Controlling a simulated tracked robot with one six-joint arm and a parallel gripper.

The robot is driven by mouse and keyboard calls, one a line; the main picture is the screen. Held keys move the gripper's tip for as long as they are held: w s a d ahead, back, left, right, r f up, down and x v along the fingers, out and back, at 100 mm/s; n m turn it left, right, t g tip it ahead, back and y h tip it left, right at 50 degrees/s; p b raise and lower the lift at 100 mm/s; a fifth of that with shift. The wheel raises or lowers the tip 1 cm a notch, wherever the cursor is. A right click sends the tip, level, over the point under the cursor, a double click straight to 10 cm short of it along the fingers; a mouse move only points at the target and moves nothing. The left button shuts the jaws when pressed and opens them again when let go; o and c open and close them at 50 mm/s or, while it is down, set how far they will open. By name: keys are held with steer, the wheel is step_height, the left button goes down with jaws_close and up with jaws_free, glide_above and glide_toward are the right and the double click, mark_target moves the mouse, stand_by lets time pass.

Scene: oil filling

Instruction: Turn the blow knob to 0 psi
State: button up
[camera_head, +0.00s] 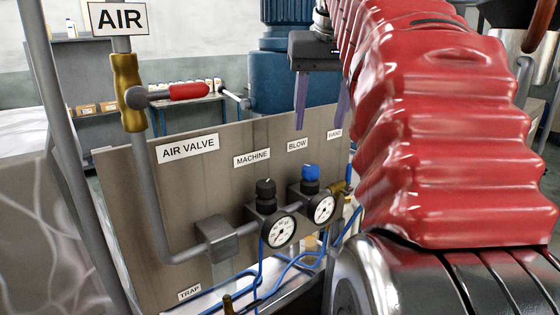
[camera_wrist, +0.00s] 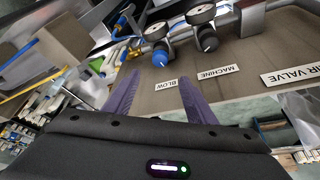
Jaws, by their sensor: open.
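The blow knob (camera_head: 310,172) is blue and sits on top of the right regulator, under the BLOW label (camera_head: 297,145). Its round gauge (camera_head: 322,209) is just below it; the needle reading is too small to tell. In the wrist view the blue knob (camera_wrist: 160,58) shows upside down, beyond the fingertips and roughly between their lines. My gripper (camera_head: 322,122) has two purple fingers pointing down, apart and empty, above the knob and the panel's top edge. In the wrist view my gripper (camera_wrist: 158,78) is open with nothing between the fingers.
The machine knob (camera_head: 265,188) is black, with its own gauge (camera_head: 278,230), left of the blow regulator. A red-handled air valve (camera_head: 180,92) and grey pipe stand farther left. Blue hoses (camera_head: 290,262) run below the gauges. A blue barrel (camera_head: 285,85) stands behind the panel (camera_head: 130,190).

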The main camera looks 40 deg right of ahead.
mark_target(311, 167)
steer(key=x, duration=1.2)
steer(key=shift+d+f, duration=0.1)
steer(key=shift+f, duration=0.15)
steer(key=shift+c, duration=0.5)
steer(key=c, duration=0.9)
